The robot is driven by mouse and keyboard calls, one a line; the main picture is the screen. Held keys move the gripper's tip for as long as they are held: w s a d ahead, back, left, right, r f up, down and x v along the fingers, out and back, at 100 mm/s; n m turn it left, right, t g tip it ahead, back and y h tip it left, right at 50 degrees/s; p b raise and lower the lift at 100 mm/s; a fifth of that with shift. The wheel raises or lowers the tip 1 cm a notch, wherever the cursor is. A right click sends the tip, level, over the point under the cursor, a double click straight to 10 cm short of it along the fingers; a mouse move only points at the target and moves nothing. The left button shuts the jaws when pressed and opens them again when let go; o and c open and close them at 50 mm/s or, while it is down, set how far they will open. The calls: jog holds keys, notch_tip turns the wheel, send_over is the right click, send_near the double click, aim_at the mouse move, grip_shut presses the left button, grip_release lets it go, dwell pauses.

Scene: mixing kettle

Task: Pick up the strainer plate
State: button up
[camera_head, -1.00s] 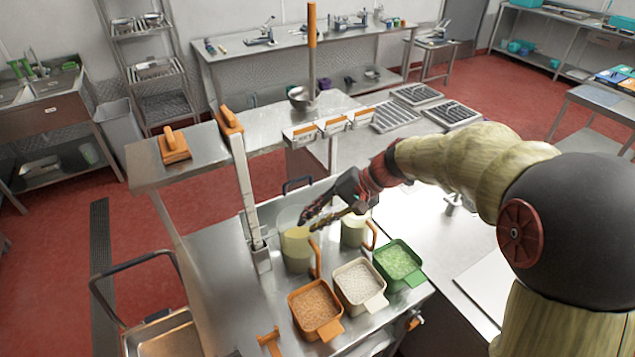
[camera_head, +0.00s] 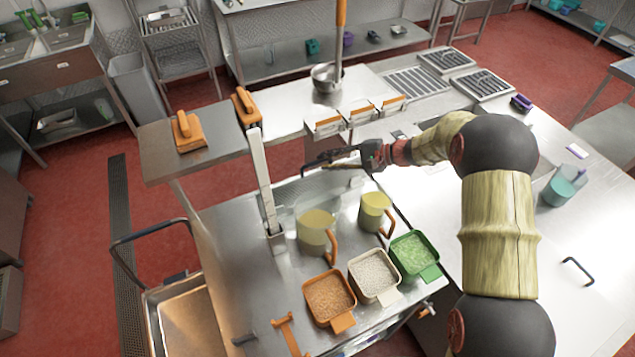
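A grey plate with a finely textured face (camera_head: 305,192), likely the strainer plate, stands at the back edge of the steel cart, behind the two jugs. A dark handle shows at its top. My gripper (camera_head: 325,161) reaches in from the right, at the handle and the plate's top edge. Its dark fingers point left and overlap the handle in the picture. I cannot tell whether they are closed on it, or whether they touch it.
Two yellowish jugs (camera_head: 316,231) (camera_head: 374,212) stand on the cart in front of the plate. Orange (camera_head: 329,296), white (camera_head: 374,275) and green (camera_head: 413,254) containers sit along its front. A tall post (camera_head: 262,180) rises to the left. A shelf (camera_head: 290,122) is behind.

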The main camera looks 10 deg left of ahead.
aim_at(319, 161)
jog(key=x, duration=0.4)
jog(key=shift+w+a+f, duration=0.1)
jog(key=shift+a+f, duration=0.15)
jog(key=shift+f, duration=0.1)
jog(key=shift+c, duration=0.5)
jog(key=c, duration=0.4)
jog(key=shift+r, duration=0.2)
